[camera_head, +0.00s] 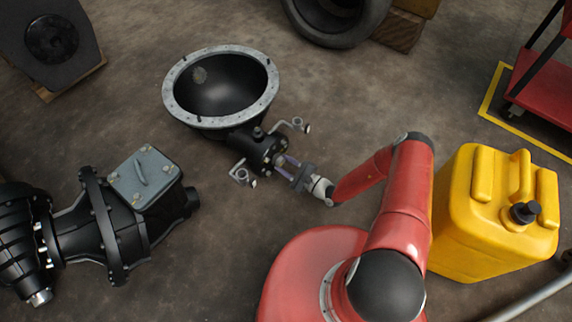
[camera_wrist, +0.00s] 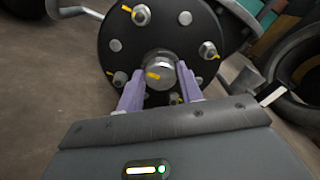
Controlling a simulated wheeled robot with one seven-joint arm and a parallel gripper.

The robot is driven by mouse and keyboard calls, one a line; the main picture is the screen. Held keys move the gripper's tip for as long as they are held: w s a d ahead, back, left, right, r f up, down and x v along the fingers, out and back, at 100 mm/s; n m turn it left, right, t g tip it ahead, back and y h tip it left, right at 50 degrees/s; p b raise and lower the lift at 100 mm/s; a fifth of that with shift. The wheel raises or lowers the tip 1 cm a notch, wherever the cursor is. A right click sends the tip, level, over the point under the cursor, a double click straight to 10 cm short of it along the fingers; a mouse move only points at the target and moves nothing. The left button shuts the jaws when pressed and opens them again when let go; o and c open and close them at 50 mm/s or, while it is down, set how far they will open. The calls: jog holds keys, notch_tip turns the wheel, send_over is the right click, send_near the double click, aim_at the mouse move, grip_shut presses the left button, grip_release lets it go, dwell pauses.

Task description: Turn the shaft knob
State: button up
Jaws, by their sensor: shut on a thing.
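The shaft knob (camera_wrist: 160,73) is a grey metal cylinder with a yellow mark, at the centre of a round black flange (camera_wrist: 119,30) in the wrist view. The flange carries several bolts with yellow marks. My gripper (camera_wrist: 160,84) has its two purple fingers on either side of the knob, shut on it. In the head view, my gripper (camera_head: 284,162) meets the black housing (camera_head: 250,142) at its shaft end, below the large black bell with a grey rim (camera_head: 172,98). The knob itself is hidden there by the fingers.
Bent metal levers (camera_head: 291,124) stick out on both sides of the housing, close to my gripper. A black gearbox (camera_head: 140,215) lies at left. A yellow canister (camera_head: 490,215) stands at right beside my arm. A tyre (camera_head: 345,35) lies at the top. Floor between them is clear.

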jog(key=o, duration=1)
jog(key=v, duration=0.8)
jog(key=shift+r, duration=0.1)
